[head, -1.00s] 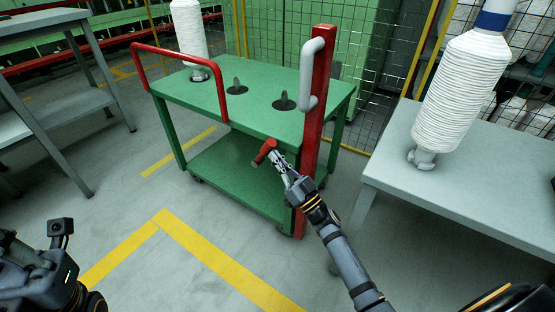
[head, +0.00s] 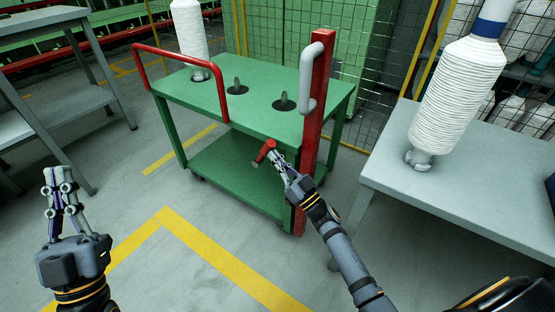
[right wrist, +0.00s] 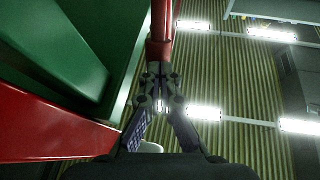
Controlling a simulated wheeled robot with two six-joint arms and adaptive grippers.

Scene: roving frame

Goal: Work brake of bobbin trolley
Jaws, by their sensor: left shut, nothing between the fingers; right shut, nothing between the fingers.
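The bobbin trolley (head: 250,103) is green, with a top deck, a lower shelf and a red upright post (head: 316,110) at its right. A short red brake handle (head: 264,150) shows just below the top deck's front edge. My right gripper (head: 275,158) is shut with its fingertips at this handle, not around it. In the right wrist view the red handle (right wrist: 161,25) lies straight beyond the fingertips (right wrist: 159,72); I cannot tell whether they touch. My left gripper (head: 57,172) is shut and empty, raised over the floor at the left, well away from the trolley.
A white bobbin (head: 190,30) stands on the trolley beside a red rail (head: 140,66) and two empty pegs. A grey table (head: 385,172) with a large bobbin (head: 458,95) is close at right. A grey bench (head: 70,112) stands at left. Floor between is clear.

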